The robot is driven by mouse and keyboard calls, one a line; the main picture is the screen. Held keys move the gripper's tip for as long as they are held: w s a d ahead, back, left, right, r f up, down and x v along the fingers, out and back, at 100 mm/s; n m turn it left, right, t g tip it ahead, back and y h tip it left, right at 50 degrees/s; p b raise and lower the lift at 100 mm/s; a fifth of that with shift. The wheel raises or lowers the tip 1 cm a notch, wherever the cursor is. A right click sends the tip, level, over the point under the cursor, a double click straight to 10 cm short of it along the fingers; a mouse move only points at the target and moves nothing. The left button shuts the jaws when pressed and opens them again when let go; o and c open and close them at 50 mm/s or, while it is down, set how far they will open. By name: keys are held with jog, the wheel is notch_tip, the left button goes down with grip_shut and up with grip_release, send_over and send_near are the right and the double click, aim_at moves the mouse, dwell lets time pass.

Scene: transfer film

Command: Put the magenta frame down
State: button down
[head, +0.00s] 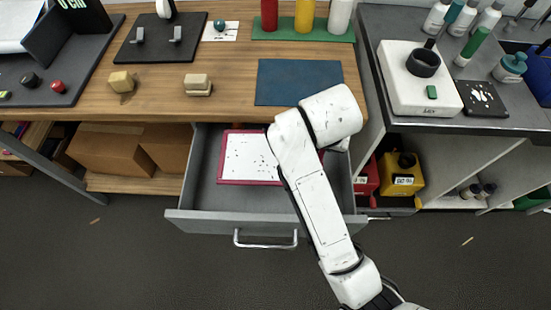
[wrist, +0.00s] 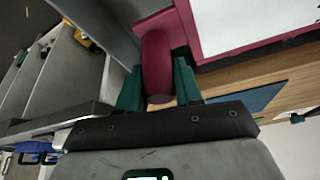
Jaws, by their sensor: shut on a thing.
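The magenta frame (head: 228,184) has a white, dark-speckled panel. In the head view it lies over the open grey drawer (head: 203,197); whether it touches the drawer floor I cannot tell. Its right part is hidden behind my white arm. In the wrist view the frame (wrist: 193,40) shows at the top with its thick, rounded magenta handle. My gripper (wrist: 158,88) is shut on this handle, with one green finger on each side. In the head view my arm hides the gripper.
The drawer is pulled out below the wooden worktop (head: 225,100), its handle (head: 265,245) facing front. A blue mat (head: 298,82) lies on the worktop above it. Cardboard boxes (head: 115,150) stand on a shelf left; yellow (head: 403,178) and red containers stand right.

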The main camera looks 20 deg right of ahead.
jog(key=shift+a+f, duration=0.15)
jog(key=shift+f, duration=1.8)
jog(key=shift+a+f, duration=0.15)
jog(key=shift+f, duration=1.75)
jog(key=shift+a+f, duration=0.15)
jog(key=shift+f, duration=1.8)
jog(key=c, duration=0.8)
grip_release()
jog(key=shift+o, duration=0.2)
jog(key=v, duration=1.2)
jog(key=shift+s, duration=0.1)
